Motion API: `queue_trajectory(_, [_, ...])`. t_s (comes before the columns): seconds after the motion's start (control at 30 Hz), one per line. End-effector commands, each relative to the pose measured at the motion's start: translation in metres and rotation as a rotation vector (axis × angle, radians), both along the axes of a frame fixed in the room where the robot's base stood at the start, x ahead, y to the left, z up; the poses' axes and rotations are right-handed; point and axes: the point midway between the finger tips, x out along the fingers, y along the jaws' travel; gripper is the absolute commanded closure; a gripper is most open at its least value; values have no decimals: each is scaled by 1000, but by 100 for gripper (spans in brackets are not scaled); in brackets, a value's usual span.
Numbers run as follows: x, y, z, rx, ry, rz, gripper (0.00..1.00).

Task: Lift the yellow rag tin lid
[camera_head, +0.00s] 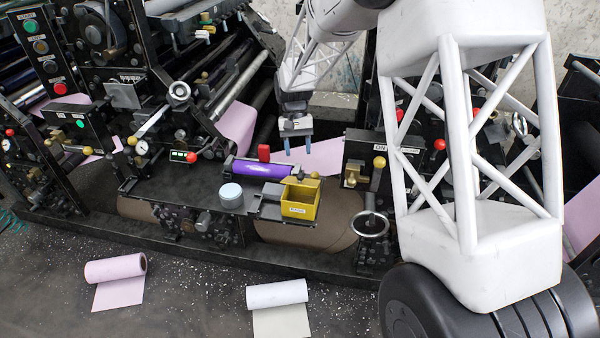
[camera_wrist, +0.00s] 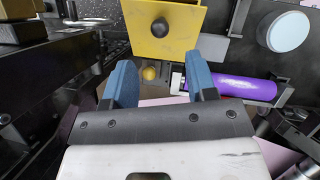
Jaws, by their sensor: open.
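The yellow rag tin (camera_head: 299,206) stands at the front right of the black machine bench, with a small white label on its front. In the wrist view a flat yellow face of the tin (camera_wrist: 180,42) carries a round dark knob (camera_wrist: 160,27). I cannot tell clearly how the lid sits. My gripper (camera_head: 298,151) hangs above and behind the tin, fingers pointing down. In the wrist view its two blue fingers (camera_wrist: 162,75) are apart with nothing held between them. They appear apart from the knob.
A pale blue round tin (camera_head: 231,194) stands at the bench's front. A yellow ball knob (camera_head: 315,175) is close behind the rag tin. Pink (camera_head: 115,268) and white (camera_head: 277,293) rolls lie on the floor.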

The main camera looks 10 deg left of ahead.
Motion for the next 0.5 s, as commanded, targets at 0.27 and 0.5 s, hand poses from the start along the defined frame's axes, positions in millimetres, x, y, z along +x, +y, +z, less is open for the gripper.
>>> queue_trajectory(0.27, [-2, -1, -4, 0, 1, 0, 48])
queue_trajectory(0.5, [-9, -4, -22, 0, 2, 0, 48])
